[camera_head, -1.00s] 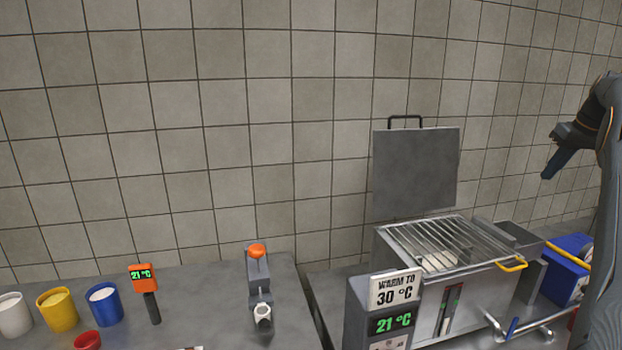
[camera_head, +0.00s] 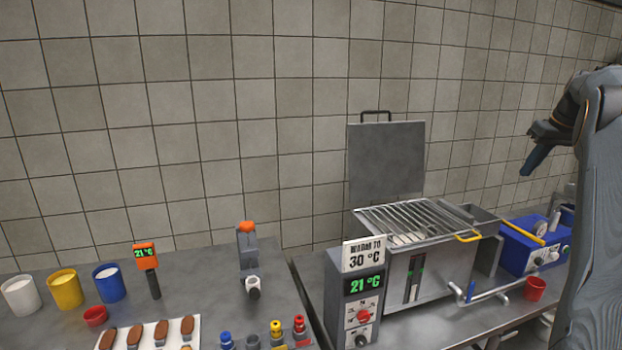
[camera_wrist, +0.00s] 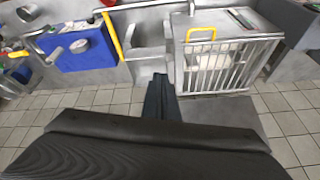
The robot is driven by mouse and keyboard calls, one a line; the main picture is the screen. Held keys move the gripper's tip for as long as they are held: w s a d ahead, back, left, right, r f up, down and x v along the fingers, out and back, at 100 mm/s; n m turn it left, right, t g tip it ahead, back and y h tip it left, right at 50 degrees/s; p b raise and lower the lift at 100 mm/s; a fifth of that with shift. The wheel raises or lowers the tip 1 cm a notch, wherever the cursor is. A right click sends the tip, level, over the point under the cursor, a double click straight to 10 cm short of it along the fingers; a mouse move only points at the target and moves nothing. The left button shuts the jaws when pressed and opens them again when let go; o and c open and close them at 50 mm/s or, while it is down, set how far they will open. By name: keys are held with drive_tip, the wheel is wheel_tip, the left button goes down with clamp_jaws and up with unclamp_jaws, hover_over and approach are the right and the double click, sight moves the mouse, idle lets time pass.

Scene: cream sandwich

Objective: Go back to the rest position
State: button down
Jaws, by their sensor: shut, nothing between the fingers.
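My gripper (camera_head: 533,160) is at the right side in the head view, raised in the air to the right of the open lid and above the blue machine. Its fingers are shut and empty, pointing down and left. Nothing touches the fingers.
A steel vat (camera_head: 425,265) with a grate (camera_head: 410,222) and raised lid (camera_head: 385,160) stands on the right bench, a display unit (camera_head: 355,300) before it. A blue machine (camera_head: 520,250) and red cup (camera_head: 535,289) sit right. Coloured tubs (camera_head: 66,289) stand left.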

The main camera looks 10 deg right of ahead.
drive_tip(key=w+a+f+g, duration=0.1)
drive_tip(key=a+f, duration=0.1)
drive_tip(key=a, duration=0.8)
drive_tip(key=w+a+f, duration=0.2)
drive_tip(key=a, duration=0.7)
drive_tip(key=s+a+f, duration=0.2)
drive_tip(key=s+a, duration=0.2)
drive_tip(key=a, duration=0.4)
drive_tip(key=s+a+f, duration=0.3)
drive_tip(key=s+a, duration=0.1)
drive_tip(key=a, duration=0.5)
drive_tip(key=s+a+f+g, duration=0.1)
drive_tip(key=s+a+f, duration=0.3)
drive_tip(key=s+a, duration=0.65)
drive_tip(key=s+a+f, duration=0.5)
drive_tip(key=s+a, duration=0.2)
drive_tip(key=s, duration=0.6)
wheel_tip(320, 180, down, 12)
drive_tip(key=g+b, duration=0.1)
drive_tip(key=b, duration=0.9)
drive_tip(key=shift+s+r+n+g+h, duration=0.25)
drive_tip(key=shift+s+n+g+h, duration=0.05)
drive_tip(key=shift+s, duration=0.05)
